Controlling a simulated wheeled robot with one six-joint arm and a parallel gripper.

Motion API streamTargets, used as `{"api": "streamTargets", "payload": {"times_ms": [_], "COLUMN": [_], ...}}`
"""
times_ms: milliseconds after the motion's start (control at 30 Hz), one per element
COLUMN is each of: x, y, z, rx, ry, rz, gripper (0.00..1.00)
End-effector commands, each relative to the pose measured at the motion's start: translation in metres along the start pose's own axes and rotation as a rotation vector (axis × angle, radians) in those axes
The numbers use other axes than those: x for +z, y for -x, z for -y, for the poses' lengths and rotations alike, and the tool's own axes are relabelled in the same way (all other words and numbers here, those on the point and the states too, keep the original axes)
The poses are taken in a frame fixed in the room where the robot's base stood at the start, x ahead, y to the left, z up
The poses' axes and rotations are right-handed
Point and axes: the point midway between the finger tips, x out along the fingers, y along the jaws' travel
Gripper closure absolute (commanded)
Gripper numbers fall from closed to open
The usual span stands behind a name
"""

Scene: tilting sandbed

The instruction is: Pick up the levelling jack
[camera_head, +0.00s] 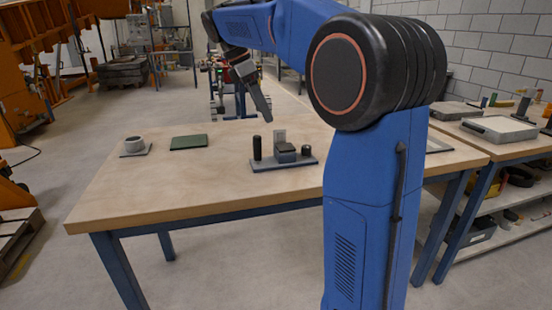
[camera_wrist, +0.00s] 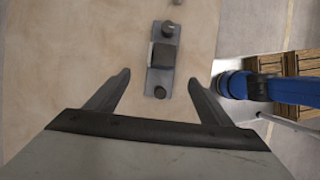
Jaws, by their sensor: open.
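A grey base plate (camera_head: 270,165) lies on the table and carries a tall black cylinder (camera_head: 257,148), a grey block with an upright plate (camera_head: 284,150) and a shorter dark cylinder (camera_head: 306,151). I cannot tell which of these parts is the levelling jack. In the wrist view the same base plate (camera_wrist: 152,77) shows from above, with a round dark knob at each end and the block between. My gripper (camera_head: 267,118) is above the table, over the plate's area, pointing down. In the wrist view my gripper (camera_wrist: 160,78) is open, its two fingers apart and nothing between them held.
A green mat (camera_head: 189,142) and a grey cup on a small plate (camera_head: 135,145) lie to the left on the wooden table (camera_head: 200,185). The table's front is clear. A second bench (camera_head: 500,130) with a tray stands at the right.

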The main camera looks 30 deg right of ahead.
Motion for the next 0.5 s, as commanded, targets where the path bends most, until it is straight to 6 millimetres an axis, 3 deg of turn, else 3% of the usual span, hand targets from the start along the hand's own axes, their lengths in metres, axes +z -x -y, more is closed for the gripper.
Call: {"api": "streamTargets", "payload": {"times_ms": [500], "x": [0.0], "y": [-0.09], "z": [0.001], "rx": [-0.001], "ry": [-0.002], "rz": [-0.001], "gripper": [0.26]}}
